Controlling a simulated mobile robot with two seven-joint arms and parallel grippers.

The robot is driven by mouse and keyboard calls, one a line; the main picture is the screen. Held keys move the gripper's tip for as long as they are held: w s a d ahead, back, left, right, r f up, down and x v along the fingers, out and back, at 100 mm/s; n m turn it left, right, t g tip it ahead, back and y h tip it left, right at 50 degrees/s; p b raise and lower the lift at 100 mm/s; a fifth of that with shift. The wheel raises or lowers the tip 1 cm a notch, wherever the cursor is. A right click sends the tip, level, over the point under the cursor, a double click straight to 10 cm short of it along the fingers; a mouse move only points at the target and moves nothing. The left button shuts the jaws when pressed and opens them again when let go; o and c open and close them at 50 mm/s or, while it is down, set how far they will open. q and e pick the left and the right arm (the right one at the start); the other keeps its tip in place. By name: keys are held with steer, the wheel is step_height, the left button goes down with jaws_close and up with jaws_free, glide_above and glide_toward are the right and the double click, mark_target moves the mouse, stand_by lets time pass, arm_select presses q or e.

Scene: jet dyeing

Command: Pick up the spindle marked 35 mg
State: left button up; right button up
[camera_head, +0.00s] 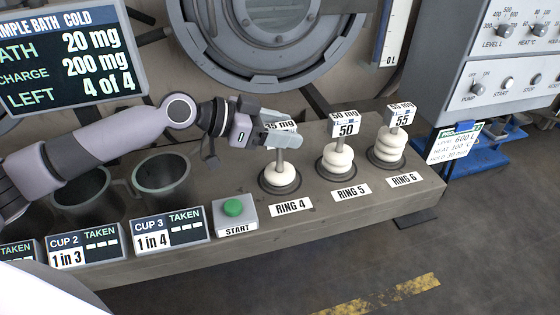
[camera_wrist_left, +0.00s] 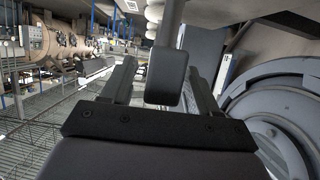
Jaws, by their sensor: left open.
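The spindle marked 35 mg (camera_head: 282,165) stands upright in the RING 4 holder, with white rounded yarn at its base. My left gripper (camera_head: 282,136) is at its top, and the fingers partly cover its tag (camera_head: 281,125). In the left wrist view, a dark block on a post (camera_wrist_left: 166,75), which looks like the spindle's head, sits between the two spread fingers of my left gripper (camera_wrist_left: 163,84). The fingers stand apart, with visible gaps on both sides of the block. My right gripper is not in view.
Spindles marked 50 (camera_head: 338,160) and 55 (camera_head: 389,148) stand to the right on the same bench (camera_head: 420,192). Left are a green start button (camera_head: 234,208), dark cups (camera_head: 162,190) and cup displays (camera_head: 168,231). A large round hatch (camera_head: 270,40) is behind.

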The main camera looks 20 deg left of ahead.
arm_select(q)
steer(key=shift+w+d+f, duration=0.3)
steer(key=shift+w+d, duration=0.05)
steer(key=shift+d, duration=0.2)
jaws_close()
steer(key=shift+r, duration=0.15)
